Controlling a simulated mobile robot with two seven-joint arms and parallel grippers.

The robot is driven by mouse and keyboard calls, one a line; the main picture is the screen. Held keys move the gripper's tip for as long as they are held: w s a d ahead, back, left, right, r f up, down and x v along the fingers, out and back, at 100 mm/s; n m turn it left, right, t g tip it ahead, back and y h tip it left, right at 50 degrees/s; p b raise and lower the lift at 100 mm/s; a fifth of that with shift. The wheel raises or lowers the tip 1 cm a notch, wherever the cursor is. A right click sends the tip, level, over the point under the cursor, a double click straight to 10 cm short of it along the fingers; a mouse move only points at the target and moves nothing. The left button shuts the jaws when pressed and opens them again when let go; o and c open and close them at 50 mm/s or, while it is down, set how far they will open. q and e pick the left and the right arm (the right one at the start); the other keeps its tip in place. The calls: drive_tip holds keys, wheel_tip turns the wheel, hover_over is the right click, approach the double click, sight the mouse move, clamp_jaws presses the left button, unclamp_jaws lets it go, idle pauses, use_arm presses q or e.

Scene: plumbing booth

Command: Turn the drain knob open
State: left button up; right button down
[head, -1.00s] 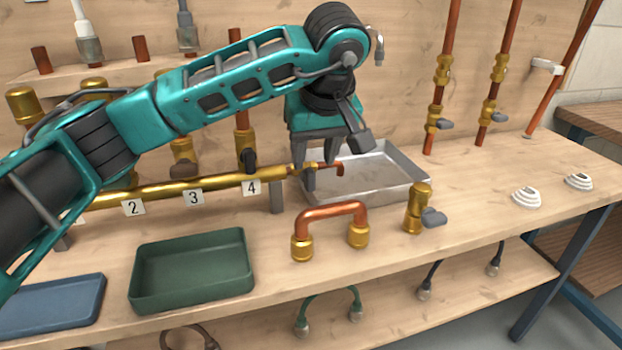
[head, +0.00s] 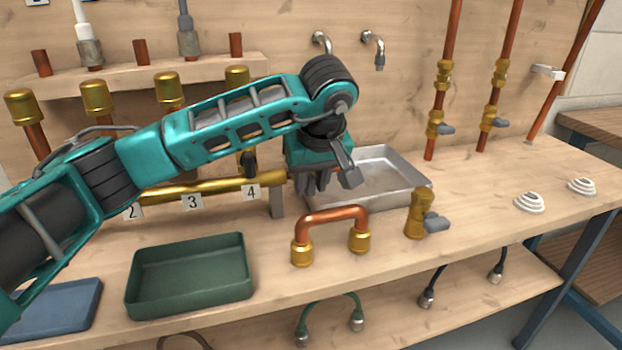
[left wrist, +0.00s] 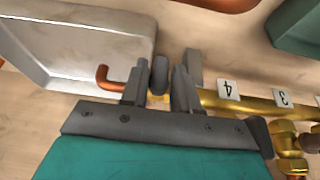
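The drain knob (left wrist: 158,75) is a small dark grey handle at the end of the brass manifold. It shows in the left wrist view, beside the bent copper spout (left wrist: 104,76). My left gripper (left wrist: 160,80) has one finger on each side of the knob, very close to it; I cannot tell whether both fingers touch it. In the head view my left gripper (head: 315,183) points down at the manifold's right end and hides the knob and spout. The brass manifold (head: 220,187) carries number labels. My right gripper is not in view.
A metal tray (head: 418,188) stands just behind and right of the gripper. A copper U-pipe (head: 330,214) and a brass valve (head: 418,212) stand in front. A green tray (head: 190,298) lies at the front left. The bench on the right is mostly clear.

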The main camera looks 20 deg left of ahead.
use_arm(q)
clamp_jaws()
drive_tip(key=shift+a+f+h+b, duration=0.2)
drive_tip(key=shift+h+b, duration=0.1)
drive_tip(key=shift+b, duration=0.25)
drive_tip(key=shift+s+f+n+t+h+b, duration=0.15)
drive_tip(key=shift+n+t+h+b, duration=0.15)
drive_tip(key=shift+t+h+b, duration=0.7)
drive_tip(key=shift+b, duration=0.6)
drive_tip(key=shift+h+b, duration=0.3)
drive_tip(key=shift+r, duration=0.3)
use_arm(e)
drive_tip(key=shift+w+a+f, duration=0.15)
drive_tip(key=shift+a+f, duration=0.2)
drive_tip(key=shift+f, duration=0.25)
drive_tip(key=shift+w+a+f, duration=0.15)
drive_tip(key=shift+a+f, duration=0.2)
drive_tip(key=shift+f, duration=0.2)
use_arm(q)
drive_tip(key=shift+o, duration=2.3)
unclamp_jaws()
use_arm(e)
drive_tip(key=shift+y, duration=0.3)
